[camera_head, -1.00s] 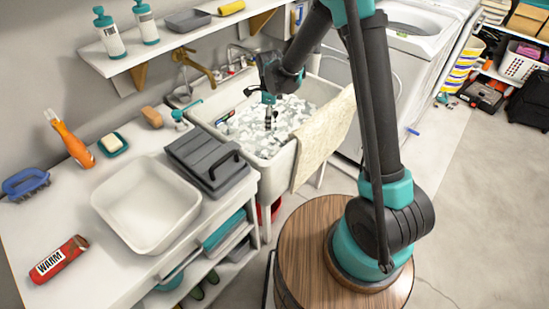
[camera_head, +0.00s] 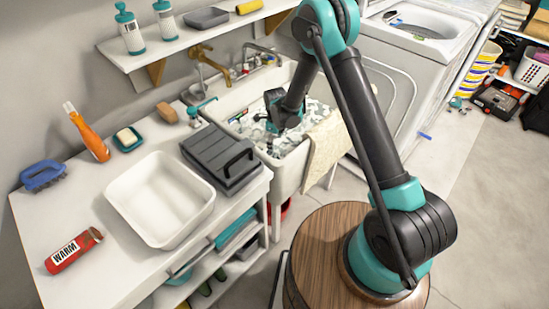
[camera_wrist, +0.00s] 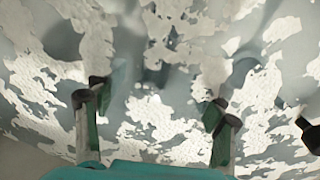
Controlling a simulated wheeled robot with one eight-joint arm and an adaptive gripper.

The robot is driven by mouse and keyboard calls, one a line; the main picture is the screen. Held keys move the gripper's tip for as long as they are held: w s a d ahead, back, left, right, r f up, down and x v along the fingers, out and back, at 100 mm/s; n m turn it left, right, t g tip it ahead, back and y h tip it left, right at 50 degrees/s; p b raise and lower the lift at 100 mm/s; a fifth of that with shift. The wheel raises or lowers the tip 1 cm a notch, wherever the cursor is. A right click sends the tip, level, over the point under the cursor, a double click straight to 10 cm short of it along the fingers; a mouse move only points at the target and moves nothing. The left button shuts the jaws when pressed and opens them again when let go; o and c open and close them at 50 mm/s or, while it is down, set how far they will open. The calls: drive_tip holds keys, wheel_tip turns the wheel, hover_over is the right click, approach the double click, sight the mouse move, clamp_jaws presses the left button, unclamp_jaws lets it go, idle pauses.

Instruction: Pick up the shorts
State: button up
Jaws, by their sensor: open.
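The white sink basin (camera_head: 292,172) is filled with a broken white and grey-blue pattern that looks like suds on water. My gripper reaches down into this basin (camera_head: 274,126); its tips are hidden or too small to tell in the head view. In the wrist view my gripper (camera_wrist: 152,108) is open, its two fingers wide apart over the white and grey patches. I see no clear outline of shorts. Blurred grey-blue areas lie between and beyond the fingers, and I cannot tell whether they are cloth. Nothing shows held between the fingers.
A beige cloth (camera_head: 327,145) hangs over the basin's right rim. A brass tap (camera_head: 208,62) stands behind the basin. A dark grey box (camera_head: 222,155) and a white tub (camera_head: 160,200) stand on the left counter. A washing machine (camera_head: 405,70) is at right.

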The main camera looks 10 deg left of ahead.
drive_tip(key=shift+a+f, duration=0.2)
drive_tip(key=shift+f, duration=3.35)
drive_tip(key=shift+c, duration=0.6)
drive_tip(key=c, duration=1.3)
drive_tip(key=shift+r, duration=0.15)
wheel_tip(320, 180, up, 20)
drive_tip(key=shift+f, duration=0.1)
